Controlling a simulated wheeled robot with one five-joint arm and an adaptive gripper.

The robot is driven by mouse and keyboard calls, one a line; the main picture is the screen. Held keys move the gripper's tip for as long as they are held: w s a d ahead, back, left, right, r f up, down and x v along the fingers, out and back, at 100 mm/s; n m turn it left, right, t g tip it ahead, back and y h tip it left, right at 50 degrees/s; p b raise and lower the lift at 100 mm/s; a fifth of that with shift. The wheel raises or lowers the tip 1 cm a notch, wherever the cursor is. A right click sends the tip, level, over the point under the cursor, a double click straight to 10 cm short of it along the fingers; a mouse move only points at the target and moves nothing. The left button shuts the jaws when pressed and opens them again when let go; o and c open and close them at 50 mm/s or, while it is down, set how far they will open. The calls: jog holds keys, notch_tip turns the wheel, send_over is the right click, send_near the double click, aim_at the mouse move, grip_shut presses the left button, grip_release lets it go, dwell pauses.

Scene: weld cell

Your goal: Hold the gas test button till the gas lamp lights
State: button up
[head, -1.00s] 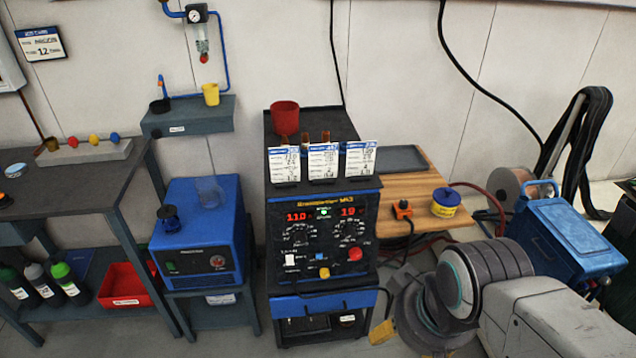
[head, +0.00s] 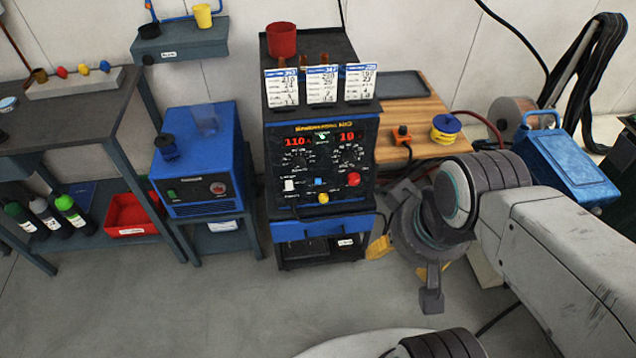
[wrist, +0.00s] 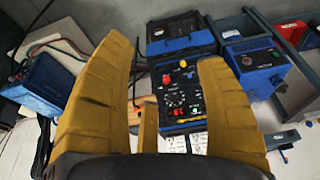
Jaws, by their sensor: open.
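The blue-and-black welding machine (head: 322,225) stands in the middle of the head view. Its front panel has red digits, two dials, a white switch (head: 289,184), a small blue button (head: 319,181), a yellow button (head: 323,198) and a red knob (head: 354,179). A small green light (head: 322,135) shows between the displays. Labels are too small to read, so I cannot tell which are the gas test button and gas lamp. My gripper's yellow fingers (wrist: 165,55) are spread and empty in the wrist view, with the panel beyond, apart from it. My arm mostly hides them in the head view.
A blue unit (head: 205,185) stands left. The floor in front is clear.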

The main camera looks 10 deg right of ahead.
grip_shut()
dwell(0.5)
jog(key=c, duration=1.3)
grip_release()
